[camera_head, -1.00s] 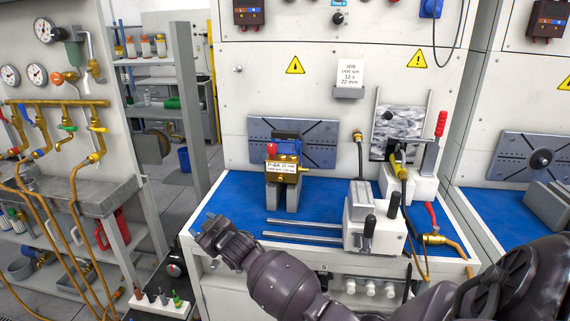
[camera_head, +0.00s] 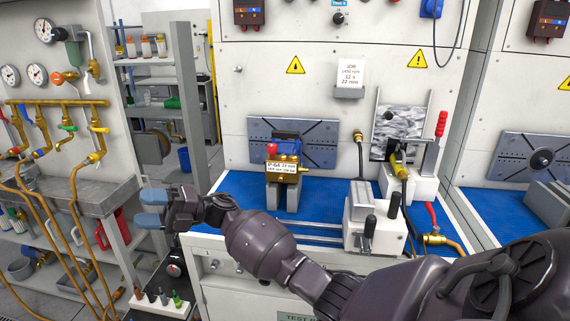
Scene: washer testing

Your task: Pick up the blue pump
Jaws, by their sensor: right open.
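The blue pump (camera_head: 288,148) has a red cap, a brass lower part and a white label reading P-64. It sits upright on a grey block stand on the blue bench top (camera_head: 238,184). My right gripper (camera_head: 151,208) is at the left, off the bench's left front corner. Its two blue-grey fingers are apart with nothing between them. It is left of the pump, nearer to me and clear of it. My left gripper is not in view.
A white clamp fixture (camera_head: 374,232) with black handles stands right of the pump, with metal rails (camera_head: 308,229) running left from it. A red-handled lever (camera_head: 440,126) stands further right. A small black cart (camera_head: 160,300) holds small bottles below my gripper.

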